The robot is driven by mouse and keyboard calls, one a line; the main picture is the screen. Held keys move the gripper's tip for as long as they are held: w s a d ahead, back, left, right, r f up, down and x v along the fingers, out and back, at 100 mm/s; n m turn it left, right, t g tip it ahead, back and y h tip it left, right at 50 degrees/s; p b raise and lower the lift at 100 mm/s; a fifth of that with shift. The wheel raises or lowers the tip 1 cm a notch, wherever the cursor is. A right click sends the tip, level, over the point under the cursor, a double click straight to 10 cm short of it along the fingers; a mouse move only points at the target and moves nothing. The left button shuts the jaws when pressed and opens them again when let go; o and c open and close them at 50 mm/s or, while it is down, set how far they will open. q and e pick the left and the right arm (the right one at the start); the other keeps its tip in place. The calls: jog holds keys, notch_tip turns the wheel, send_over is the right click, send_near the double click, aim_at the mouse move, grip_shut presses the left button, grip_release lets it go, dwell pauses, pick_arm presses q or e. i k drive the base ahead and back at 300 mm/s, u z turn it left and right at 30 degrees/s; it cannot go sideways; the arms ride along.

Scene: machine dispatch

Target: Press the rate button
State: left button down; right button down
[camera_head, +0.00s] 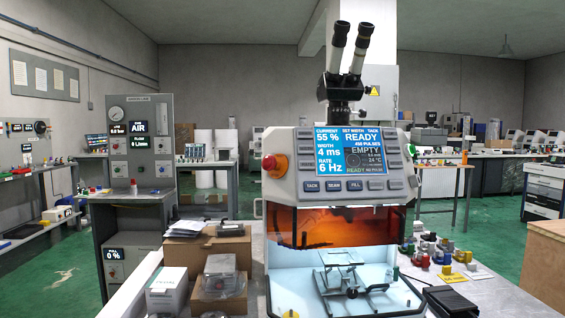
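A white bench machine (285,190) with a twin-eyepiece microscope (345,70) stands in the middle of the head view. Its sloped front panel carries a blue screen (349,151) reading CURRENT 55 %, WIDTH 4 ms, RATE 6 Hz and READY. A column of small grey buttons (305,148) runs along the screen's left side. One grey button (305,164) sits beside the RATE line; its own label is too small to read. More grey buttons (393,150) line the right side. Neither of my grippers is in view.
A red knob (269,163) sticks out at the panel's left. Below are an orange window (330,228) and a lit chamber with a small stand (345,277). Cardboard boxes (205,250) crowd the left; coloured small parts (440,252) and a black pedal-like block (452,301) lie right.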

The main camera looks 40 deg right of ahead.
aim_at(303, 165)
jog(key=z, duration=0.7)
jog(key=i, duration=1)
jog(key=z, duration=1.05)
